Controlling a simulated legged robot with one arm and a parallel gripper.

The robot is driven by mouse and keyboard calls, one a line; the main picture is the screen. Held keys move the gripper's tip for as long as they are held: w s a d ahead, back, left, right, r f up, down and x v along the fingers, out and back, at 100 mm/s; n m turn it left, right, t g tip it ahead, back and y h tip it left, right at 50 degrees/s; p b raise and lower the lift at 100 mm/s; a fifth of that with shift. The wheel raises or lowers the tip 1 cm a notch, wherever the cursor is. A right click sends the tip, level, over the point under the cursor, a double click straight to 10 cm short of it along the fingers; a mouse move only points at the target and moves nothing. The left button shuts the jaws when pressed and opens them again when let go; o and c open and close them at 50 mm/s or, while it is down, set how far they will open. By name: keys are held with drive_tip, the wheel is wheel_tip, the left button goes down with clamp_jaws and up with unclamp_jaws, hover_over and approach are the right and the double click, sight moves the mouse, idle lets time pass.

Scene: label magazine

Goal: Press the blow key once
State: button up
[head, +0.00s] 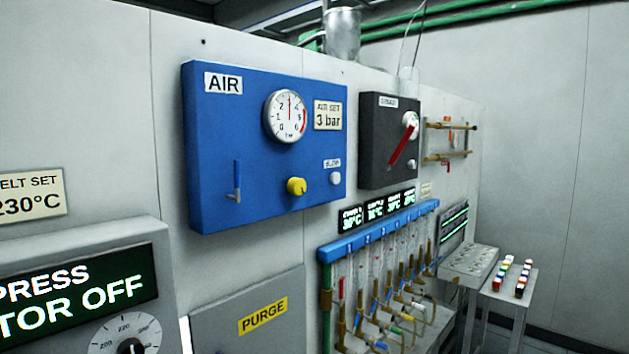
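The blow key is a small round white button (335,179) on the lower right of the blue AIR panel (262,90), just under a small label that seems to read "BLOW" (332,163). It sits to the right of a yellow knob (297,186). A round white gauge (286,117) above has its needle pointing about straight up. A sign beside it reads "AIR SET 3 bar" (328,115). A blue lever (236,181) is at the panel's left. My gripper is not in view.
A dark box with a red-handled switch (404,145) is right of the panel. Below it, a blue manifold (380,232) carries several hoses and tubes. A grey PURGE box (247,318) and a display (75,290) stand lower left. The space before the blue panel looks clear.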

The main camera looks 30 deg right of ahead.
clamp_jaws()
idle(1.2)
